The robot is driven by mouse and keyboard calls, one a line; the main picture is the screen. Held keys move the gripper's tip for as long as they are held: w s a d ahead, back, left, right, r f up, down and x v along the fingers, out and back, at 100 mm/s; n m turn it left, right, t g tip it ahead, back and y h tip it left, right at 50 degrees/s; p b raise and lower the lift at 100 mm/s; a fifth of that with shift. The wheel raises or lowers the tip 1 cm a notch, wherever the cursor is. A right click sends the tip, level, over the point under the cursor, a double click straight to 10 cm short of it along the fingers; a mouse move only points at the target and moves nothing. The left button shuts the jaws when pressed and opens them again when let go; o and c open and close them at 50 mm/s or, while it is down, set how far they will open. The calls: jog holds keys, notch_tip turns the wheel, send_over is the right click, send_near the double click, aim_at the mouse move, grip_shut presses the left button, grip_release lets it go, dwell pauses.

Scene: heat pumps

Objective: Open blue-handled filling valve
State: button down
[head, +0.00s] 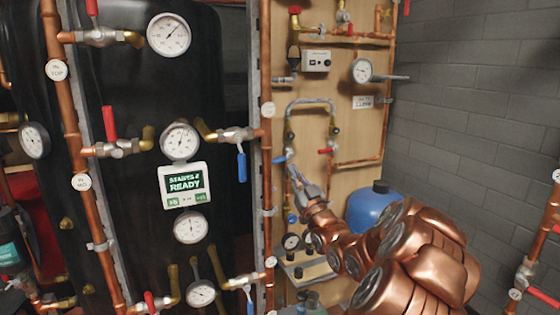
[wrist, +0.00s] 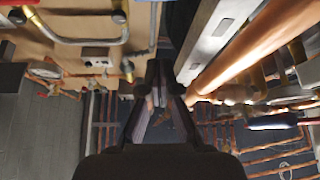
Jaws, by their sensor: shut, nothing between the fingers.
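A small blue handle (head: 279,159) sits at the left leg of a braided hose loop (head: 310,103) on the wooden board in the head view. A red handle (head: 326,151) is at the loop's right leg. My gripper (head: 291,163) is shut and empty, its tips close to the blue handle; whether they touch it I cannot tell. In the wrist view the shut fingers (wrist: 160,76) point up the picture, beside the braided hose (wrist: 85,38). The blue handle is not clearly visible there.
Another blue lever (head: 241,165) hangs down on the tank's pipework to the left. A vertical copper pipe (head: 267,190) and metal rail stand left of my gripper. A blue vessel (head: 372,207) is behind my arm. A grey block wall (head: 460,110) is at right.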

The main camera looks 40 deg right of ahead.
aim_at(283, 158)
jog(key=shift+w+r, duration=0.1)
jog(key=p+x, duration=0.2)
jog(key=x, duration=0.8)
jog(key=shift+w+d+f, duration=0.1)
jog(key=shift+d+f, duration=0.1)
jog(key=shift+f, duration=0.85)
jog(key=shift+w+d+f, duration=0.1)
jog(key=shift+d+f, duration=0.1)
jog(key=shift+f, duration=0.8)
